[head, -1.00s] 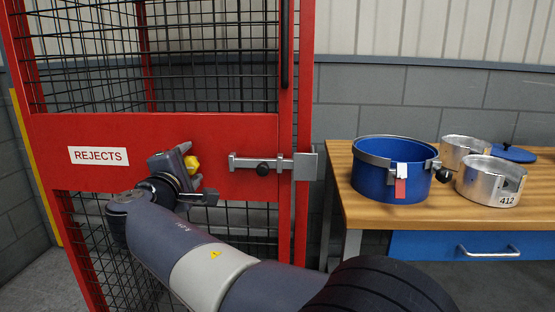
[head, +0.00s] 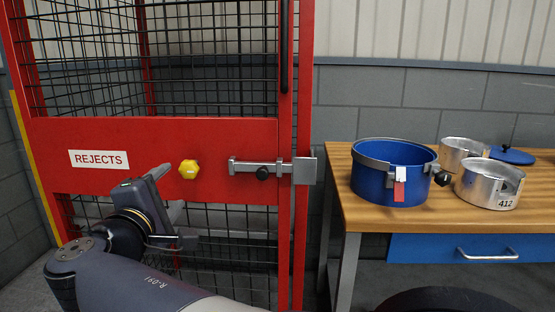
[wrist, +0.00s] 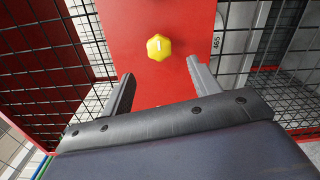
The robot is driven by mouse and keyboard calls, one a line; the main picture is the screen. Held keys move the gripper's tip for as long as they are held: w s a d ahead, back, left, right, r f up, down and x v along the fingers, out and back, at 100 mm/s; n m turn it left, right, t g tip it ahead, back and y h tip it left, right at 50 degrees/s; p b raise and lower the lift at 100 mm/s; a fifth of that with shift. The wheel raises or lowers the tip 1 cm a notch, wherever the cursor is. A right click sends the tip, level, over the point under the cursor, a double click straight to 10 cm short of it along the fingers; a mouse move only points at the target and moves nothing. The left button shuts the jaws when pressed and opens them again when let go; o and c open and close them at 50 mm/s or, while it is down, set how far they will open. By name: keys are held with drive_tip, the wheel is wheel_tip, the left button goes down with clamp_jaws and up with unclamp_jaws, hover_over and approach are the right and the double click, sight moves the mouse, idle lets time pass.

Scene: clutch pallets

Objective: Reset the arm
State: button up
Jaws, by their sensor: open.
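My gripper (head: 172,190) is in front of the red cage door, below and left of a yellow knob (head: 188,170). Its two fingers are spread apart with nothing between them. In the wrist view my gripper (wrist: 158,82) shows both fingers open, and the yellow knob (wrist: 159,47) stands on the red panel beyond the fingertips, apart from them. The red door panel (head: 225,135) carries a REJECTS label (head: 99,159). A grey sliding bolt (head: 262,167) with a black knob sits right of the yellow knob and reaches the plate at the door's edge.
A wooden bench (head: 440,215) stands at the right. On it are a blue drum (head: 378,186) with a red and white tag, silver pots (head: 488,190) and a blue lid (head: 512,156). Black mesh (head: 215,60) fills the cage above and below the panel.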

sight(188, 173)
drive_tip(key=w, duration=0.7)
drive_tip(key=w+d+b, duration=0.1)
drive_tip(key=w, duration=0.2)
drive_tip(key=shift+w, duration=0.15)
drive_tip(key=shift+a+r+n+p, duration=0.1)
drive_tip(key=shift+r+n+p, duration=0.15)
drive_tip(key=shift+p, duration=0.4)
drive_tip(key=shift+n+p, duration=0.45)
drive_tip(key=n+p, duration=0.4)
drive_tip(key=p, duration=0.1)
drive_tip(key=n+p, duration=0.3)
drive_tip(key=p, duration=0.2)
drive_tip(key=shift+n, duration=0.3)
drive_tip(key=n+p, duration=0.4)
drive_tip(key=p, duration=0.2)
drive_tip(key=shift+f+p, duration=0.1)
drive_tip(key=shift+p, duration=0.3)
drive_tip(key=n+p, duration=0.5)
drive_tip(key=p, duration=0.2)
drive_tip(key=shift+f, duration=0.1)
drive_tip(key=shift+s+f, duration=0.15)
drive_tip(key=shift+s, duration=0.8)
